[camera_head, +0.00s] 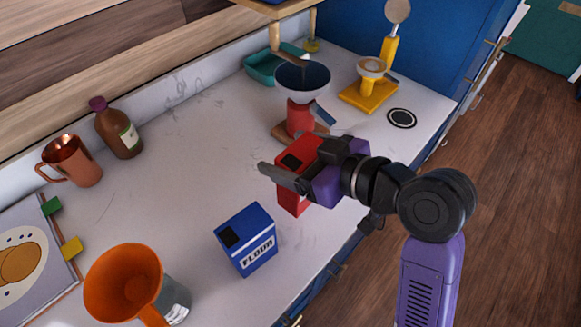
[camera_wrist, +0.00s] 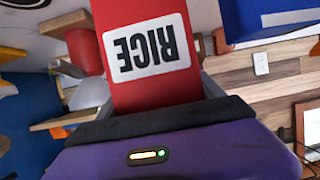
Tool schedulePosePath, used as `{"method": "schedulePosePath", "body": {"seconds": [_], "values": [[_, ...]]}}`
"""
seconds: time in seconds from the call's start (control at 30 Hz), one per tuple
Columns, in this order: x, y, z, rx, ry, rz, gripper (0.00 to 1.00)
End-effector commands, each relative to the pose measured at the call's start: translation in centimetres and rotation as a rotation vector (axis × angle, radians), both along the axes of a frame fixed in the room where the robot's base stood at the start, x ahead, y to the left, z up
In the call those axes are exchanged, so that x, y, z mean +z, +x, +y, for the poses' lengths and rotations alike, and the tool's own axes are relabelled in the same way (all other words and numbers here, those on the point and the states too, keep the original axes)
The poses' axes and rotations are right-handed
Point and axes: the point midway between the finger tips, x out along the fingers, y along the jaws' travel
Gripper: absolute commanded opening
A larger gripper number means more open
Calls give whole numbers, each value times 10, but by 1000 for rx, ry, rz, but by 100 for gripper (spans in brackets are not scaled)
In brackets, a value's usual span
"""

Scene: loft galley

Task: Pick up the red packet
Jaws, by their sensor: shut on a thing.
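The red packet (camera_head: 292,199) has a dark patch near its top in the head view. In the wrist view the red packet (camera_wrist: 150,88) fills the upper middle, with a white label reading RICE upside down. My gripper (camera_head: 290,178) is shut on the red packet, with a dark finger across its near face. The finger and my purple gripper body hide part of the packet. I cannot tell whether the packet's base touches the counter.
A blue FLOUR packet (camera_head: 247,240) stands in front and to the left. A red grinder with a dark bowl (camera_head: 302,78) stands behind. A yellow stand (camera_head: 370,94) is at the back right. The counter (camera_head: 190,190) is clear left of my gripper.

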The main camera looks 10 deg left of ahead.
Motion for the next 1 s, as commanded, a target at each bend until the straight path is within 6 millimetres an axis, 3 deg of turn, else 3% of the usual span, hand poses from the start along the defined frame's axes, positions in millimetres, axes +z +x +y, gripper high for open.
{"method": "schedulePosePath", "body": {"seconds": [0.03, 0.2, 0.43, 0.63, 1.0], "values": [[18, 2, 0, -1, 2, -12, 18], [68, 2, 0, -1, 3, -12, 18], [116, 1, 0, -1, 1, -8, 18], [135, 0, 0, 0, 1, -4, 18], [140, 0, 0, 0, 2, -1, 18]]}}
